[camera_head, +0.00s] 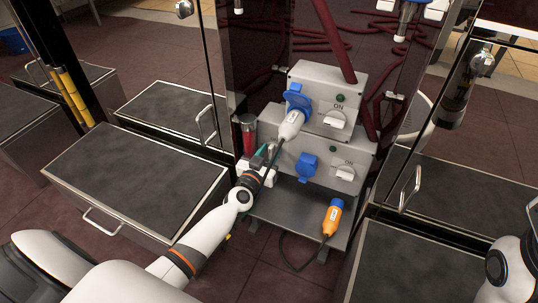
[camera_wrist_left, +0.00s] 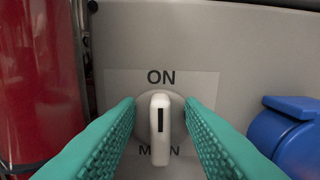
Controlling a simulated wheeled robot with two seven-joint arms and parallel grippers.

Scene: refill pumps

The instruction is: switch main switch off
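The main switch (camera_wrist_left: 159,130) is a white knob with an upright handle and a black mark. In the left wrist view its mark points up toward the ON label (camera_wrist_left: 161,77). Letters of a MAIN label show below, partly covered by the handle. My left gripper (camera_wrist_left: 160,122) has two green ribbed fingers, open, one on each side of the knob. Gaps show between fingers and handle. In the head view my left gripper (camera_head: 264,158) is at the left of the lower grey box (camera_head: 322,165), and the main switch is hidden there. My right gripper is out of view.
A red cylinder (camera_wrist_left: 40,80) stands close left of the switch, and a blue socket cover (camera_wrist_left: 285,137) sits to the right. A white plug (camera_head: 291,124) is in the upper box (camera_head: 350,88). An orange plug (camera_head: 332,218) lies on the metal shelf (camera_head: 290,203).

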